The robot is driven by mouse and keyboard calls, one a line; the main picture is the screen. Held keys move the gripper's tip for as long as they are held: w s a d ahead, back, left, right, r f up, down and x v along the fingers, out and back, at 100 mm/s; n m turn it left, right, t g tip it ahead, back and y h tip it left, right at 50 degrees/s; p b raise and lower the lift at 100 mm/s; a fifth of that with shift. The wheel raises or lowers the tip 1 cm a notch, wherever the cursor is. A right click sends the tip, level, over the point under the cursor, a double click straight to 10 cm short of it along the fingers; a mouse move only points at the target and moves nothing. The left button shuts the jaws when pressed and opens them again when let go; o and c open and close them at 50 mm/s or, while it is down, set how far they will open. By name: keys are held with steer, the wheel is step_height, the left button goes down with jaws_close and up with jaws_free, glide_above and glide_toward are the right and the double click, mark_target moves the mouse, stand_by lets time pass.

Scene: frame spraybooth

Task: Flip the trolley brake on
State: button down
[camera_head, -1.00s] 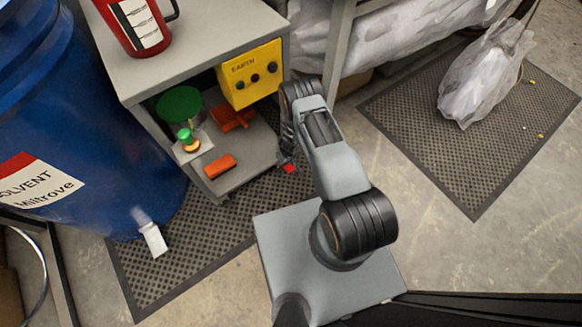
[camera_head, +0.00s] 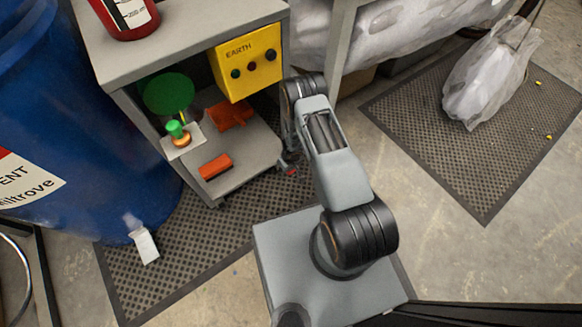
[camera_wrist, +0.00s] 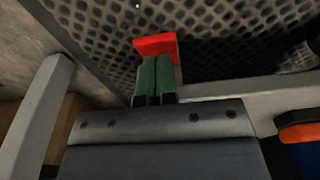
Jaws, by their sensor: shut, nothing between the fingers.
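The grey trolley (camera_head: 105,62) stands left of my arm in the head view, with a lower shelf. A small red tab (camera_wrist: 156,45), apparently the brake pedal, is low at the trolley's near right corner. In the head view, a sliver of the red tab (camera_head: 291,171) shows beside my gripper (camera_head: 288,162). In the wrist view my gripper (camera_wrist: 154,66) has its two green fingers together with nothing between them. Their tips overlap the near edge of the red tab; I cannot tell whether they touch it. The caster is mostly hidden.
A blue drum (camera_head: 90,130) stands close on the left. A bagged bundle (camera_head: 485,75) lies on the right mat (camera_head: 425,115). Bare floor shows at right.

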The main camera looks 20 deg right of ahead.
steer(key=shift+d, duration=0.25)
steer(key=shift+s+p, duration=0.15)
steer(key=shift+p, duration=0.15)
